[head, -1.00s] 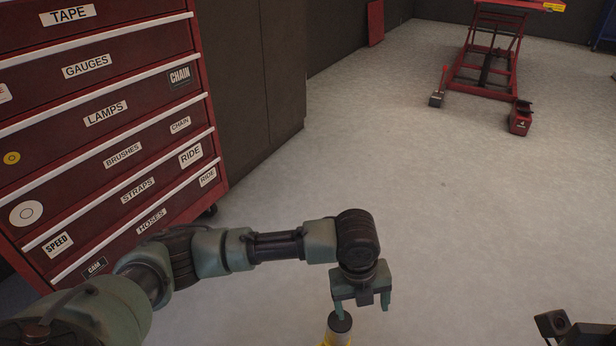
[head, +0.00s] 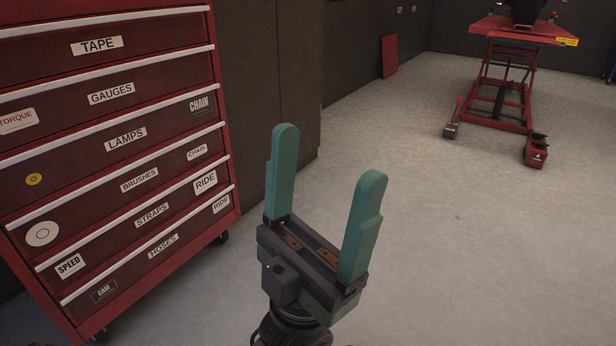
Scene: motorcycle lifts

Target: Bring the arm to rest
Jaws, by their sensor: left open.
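My left gripper (head: 325,205) is in the lower middle of the head view, close to the camera. Its two green fingers point up and stand wide apart, with nothing between them. Its dark wrist shows below it at the bottom edge. The rest of the left arm is out of view. My right gripper is not in view.
A red tool chest (head: 120,140) with labelled drawers stands close on the left. A dark cabinet (head: 268,80) stands beside it. A red motorcycle lift (head: 500,90) stands at the back right. A red panel (head: 389,56) leans at the back wall. The grey floor (head: 470,250) is clear at right.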

